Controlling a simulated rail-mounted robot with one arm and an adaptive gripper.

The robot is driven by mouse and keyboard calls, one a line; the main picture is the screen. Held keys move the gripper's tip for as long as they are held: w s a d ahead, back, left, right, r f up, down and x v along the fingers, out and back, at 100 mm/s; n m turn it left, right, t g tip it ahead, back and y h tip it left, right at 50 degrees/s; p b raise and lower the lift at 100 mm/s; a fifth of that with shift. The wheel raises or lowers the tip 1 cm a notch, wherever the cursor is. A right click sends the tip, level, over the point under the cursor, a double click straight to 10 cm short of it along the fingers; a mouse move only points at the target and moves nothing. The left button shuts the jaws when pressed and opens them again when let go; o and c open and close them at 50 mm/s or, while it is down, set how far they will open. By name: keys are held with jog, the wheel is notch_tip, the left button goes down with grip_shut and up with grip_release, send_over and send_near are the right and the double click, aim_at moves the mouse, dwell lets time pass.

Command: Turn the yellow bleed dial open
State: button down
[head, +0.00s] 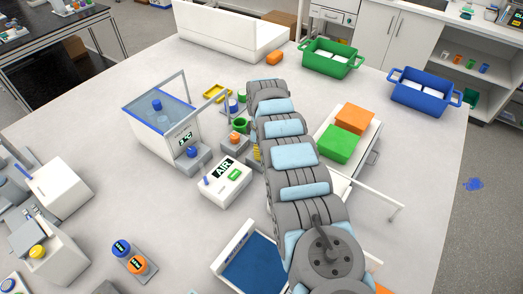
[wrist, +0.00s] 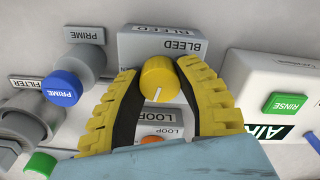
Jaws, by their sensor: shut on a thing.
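The yellow bleed dial (wrist: 159,80) shows in the wrist view, on a grey block labelled BLEED (wrist: 162,45). A white pointer line on the dial points toward the lower left of its face. My gripper (wrist: 157,82) has its two yellow ridged fingers on either side of the dial, shut on it. In the head view my arm covers the dial and most of the gripper; only a bit of yellow finger (head: 257,152) shows at the arm's left edge.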

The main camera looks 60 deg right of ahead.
jog(key=shift+m, duration=1.6)
jog(key=m+b, duration=0.2)
jog(key=m, duration=0.1)
jog(key=m+b, duration=0.1)
jog(key=shift+f, duration=0.25)
jog(key=m+b, duration=0.2)
jog(key=m, duration=0.2)
jog(key=shift+r+b, duration=0.1)
jog(key=shift+b, duration=0.2)
jog(key=shift+m+b, duration=0.65)
jog(key=shift+m, duration=1.25)
jog(key=shift+r, duration=0.1)
jog(key=c, duration=0.6)
grip_release()
jog(key=shift+c, duration=0.2)
jog(key=shift+r, duration=0.1)
